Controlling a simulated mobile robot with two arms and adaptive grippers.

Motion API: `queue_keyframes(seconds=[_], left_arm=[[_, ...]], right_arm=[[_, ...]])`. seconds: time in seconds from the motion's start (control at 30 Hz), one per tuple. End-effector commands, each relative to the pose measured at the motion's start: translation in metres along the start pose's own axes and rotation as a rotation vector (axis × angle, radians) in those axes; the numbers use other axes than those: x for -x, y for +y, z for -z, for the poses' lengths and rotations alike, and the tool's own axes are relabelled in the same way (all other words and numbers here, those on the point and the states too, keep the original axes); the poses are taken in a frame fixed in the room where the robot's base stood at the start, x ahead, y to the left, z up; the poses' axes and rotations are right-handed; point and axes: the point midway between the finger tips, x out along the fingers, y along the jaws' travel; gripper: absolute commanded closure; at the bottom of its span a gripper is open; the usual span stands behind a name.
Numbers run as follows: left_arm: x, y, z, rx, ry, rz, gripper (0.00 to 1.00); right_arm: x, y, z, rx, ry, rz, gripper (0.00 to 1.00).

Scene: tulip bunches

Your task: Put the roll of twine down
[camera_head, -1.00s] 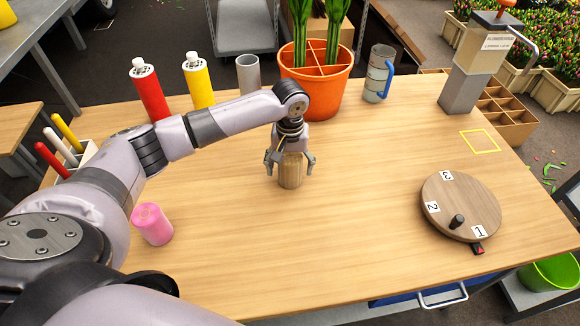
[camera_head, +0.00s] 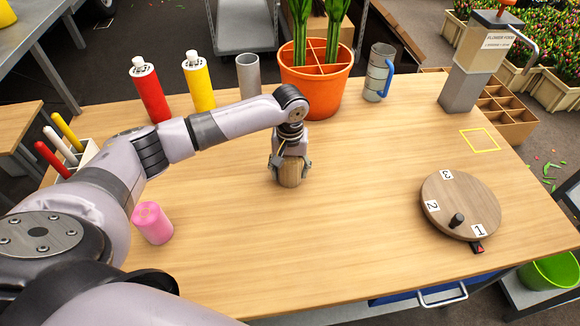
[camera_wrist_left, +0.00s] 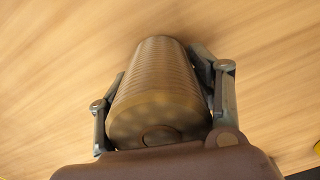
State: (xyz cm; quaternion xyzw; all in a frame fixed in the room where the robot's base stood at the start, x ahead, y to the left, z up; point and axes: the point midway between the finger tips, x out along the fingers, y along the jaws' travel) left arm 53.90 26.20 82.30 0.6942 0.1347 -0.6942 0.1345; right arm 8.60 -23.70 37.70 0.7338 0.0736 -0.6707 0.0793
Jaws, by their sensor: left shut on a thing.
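The roll of twine (camera_head: 290,173) is a tan ribbed cylinder at the middle of the wooden table (camera_head: 350,240). My left gripper (camera_head: 290,165) comes down on it from above, with its fingers shut on its two sides. In the left wrist view the roll of twine (camera_wrist_left: 155,90) fills the space between the fingers of my left gripper (camera_wrist_left: 165,95). It looks upright, at or very close to the tabletop; I cannot tell whether its base touches. My right gripper is not in view.
An orange divided pot (camera_head: 315,85) with green stems stands behind the roll, beside a grey cup (camera_head: 249,75). A pink roll (camera_head: 152,223) stands front left. A numbered round wooden turntable (camera_head: 460,205) is at right, below a yellow outlined square (camera_head: 480,140). The table's middle is clear.

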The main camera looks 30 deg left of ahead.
Motion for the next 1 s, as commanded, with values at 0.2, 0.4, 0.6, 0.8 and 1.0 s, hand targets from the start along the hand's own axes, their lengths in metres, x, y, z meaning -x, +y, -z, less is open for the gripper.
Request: queue_keyframes(seconds=[0.2, 0.4, 0.6, 0.8, 1.0], left_arm=[[0.001, 0.0, 0.0, 0.0, 0.001, -0.001, 0.79], [0.002, 0.0, 0.001, 0.0, 0.001, -0.001, 0.79], [0.017, 0.0, 0.002, 0.001, 0.004, -0.002, 0.79], [0.057, 0.001, 0.002, 0.0, 0.005, -0.004, 0.79], [0.111, 0.001, 0.002, 0.0, 0.006, -0.004, 0.79]], right_arm=[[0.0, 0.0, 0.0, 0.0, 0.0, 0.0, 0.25], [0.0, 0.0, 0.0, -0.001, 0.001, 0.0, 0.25], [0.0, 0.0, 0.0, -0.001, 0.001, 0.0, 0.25], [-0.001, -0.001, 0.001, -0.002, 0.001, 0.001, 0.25], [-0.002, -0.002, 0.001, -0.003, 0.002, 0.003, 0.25]])
